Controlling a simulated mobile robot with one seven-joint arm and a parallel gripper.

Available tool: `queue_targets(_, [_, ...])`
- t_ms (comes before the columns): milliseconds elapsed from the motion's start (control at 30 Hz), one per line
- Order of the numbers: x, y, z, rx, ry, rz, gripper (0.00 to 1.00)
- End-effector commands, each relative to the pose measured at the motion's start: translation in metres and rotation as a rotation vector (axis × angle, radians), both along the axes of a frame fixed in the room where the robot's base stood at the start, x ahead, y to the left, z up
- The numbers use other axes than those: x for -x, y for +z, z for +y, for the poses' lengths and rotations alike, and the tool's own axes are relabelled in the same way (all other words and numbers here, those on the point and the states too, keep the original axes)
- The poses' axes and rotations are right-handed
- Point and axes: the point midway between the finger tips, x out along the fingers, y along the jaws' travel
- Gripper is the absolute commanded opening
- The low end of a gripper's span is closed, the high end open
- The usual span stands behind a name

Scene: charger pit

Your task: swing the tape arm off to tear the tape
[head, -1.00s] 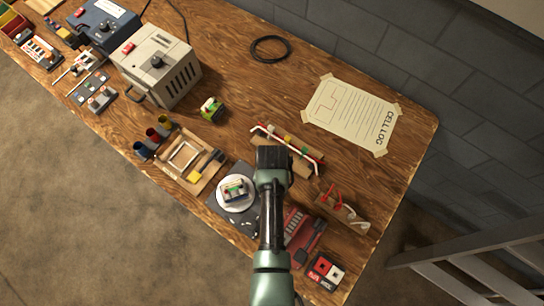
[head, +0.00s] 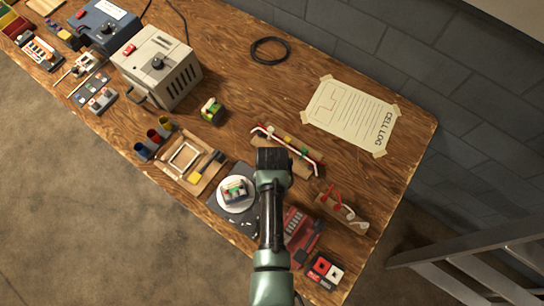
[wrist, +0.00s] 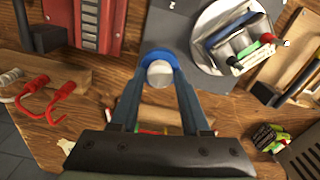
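In the wrist view, my gripper (wrist: 160,78) has its two fingers on either side of a round blue piece with a white core (wrist: 159,74). It looks like the tape roll, and the fingertips appear to touch it. In the head view my gripper (head: 273,158) points down and hides this piece. A pale round disc (head: 249,205) on a dark grey plate (head: 222,204) lies to its lower left. A cell pack (head: 234,190) sits on the disc. The pack also shows in the wrist view (wrist: 240,45), with a dark bar across it. I cannot make out the tape arm itself or any tape strip.
A red machine (head: 298,228) and a block with red hooks (head: 343,211) stand to the lower right. A wooden rack with a white bent rod (head: 285,147) is just beyond my gripper. A wooden frame (head: 185,158) lies left.

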Motion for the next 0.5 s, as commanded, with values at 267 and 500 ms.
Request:
queue_targets(267, [0.0002,-0.0001,0.0000,0.000,0.001,0.001,0.69])
queue_targets(500, [-0.0003,0.0059,0.0001,0.000,0.002,-0.001,0.69])
